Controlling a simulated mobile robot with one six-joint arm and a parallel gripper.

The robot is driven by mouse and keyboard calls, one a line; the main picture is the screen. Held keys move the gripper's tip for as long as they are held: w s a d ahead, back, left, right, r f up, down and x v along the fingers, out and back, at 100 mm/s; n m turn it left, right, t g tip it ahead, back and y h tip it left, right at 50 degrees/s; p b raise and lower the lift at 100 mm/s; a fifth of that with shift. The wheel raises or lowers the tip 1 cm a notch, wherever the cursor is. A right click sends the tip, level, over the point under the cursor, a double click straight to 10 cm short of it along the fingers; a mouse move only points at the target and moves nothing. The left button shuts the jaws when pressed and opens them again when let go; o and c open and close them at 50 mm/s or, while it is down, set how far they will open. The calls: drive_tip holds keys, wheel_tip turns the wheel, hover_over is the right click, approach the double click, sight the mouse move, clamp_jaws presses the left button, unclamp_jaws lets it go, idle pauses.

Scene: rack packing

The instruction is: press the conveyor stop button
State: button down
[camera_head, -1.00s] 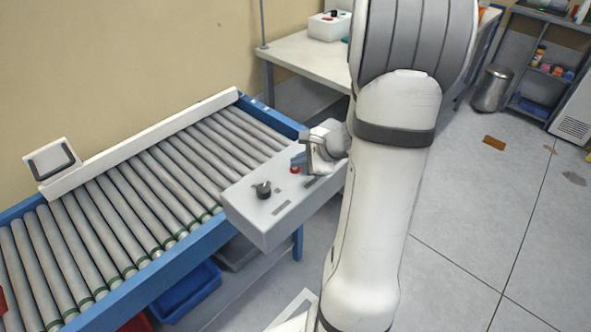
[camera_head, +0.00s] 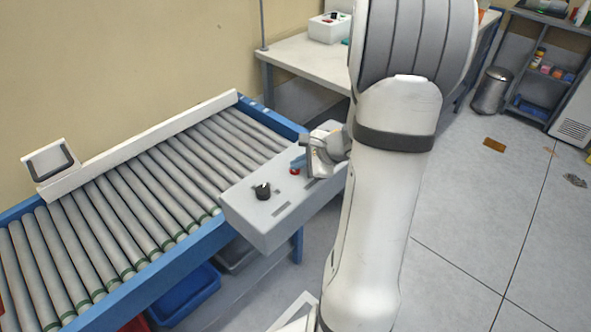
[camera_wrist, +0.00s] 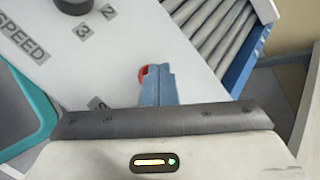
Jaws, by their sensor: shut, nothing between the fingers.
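The red stop button (camera_head: 294,171) sits on the top face of the grey control box (camera_head: 262,236) beside the conveyor. In the wrist view the red button (camera_wrist: 142,74) shows as a red edge behind my fingertips, which cover most of it. My gripper (camera_head: 298,162) has blue fingers, shut and empty, at the button. In the wrist view my gripper (camera_wrist: 158,72) overlaps the button; I cannot tell whether the tips touch it or how far it is pushed in.
A black speed knob (camera_head: 262,191) stands on the same box, left of the button. The roller conveyor (camera_head: 150,180) runs behind the box. A white table (camera_head: 305,58) stands at the back. Blue bins (camera_head: 188,296) lie under the conveyor.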

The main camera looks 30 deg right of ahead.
sight(299, 171)
drive_tip(key=shift+f, duration=0.15)
idle(0.4)
drive_tip(key=shift+r+p, duration=0.4)
drive_tip(key=shift+r, duration=0.45)
drive_tip(key=shift+r+p, duration=1.85)
drive_tip(key=shift+r, duration=0.7)
drive_tip(key=shift+f, duration=0.1)
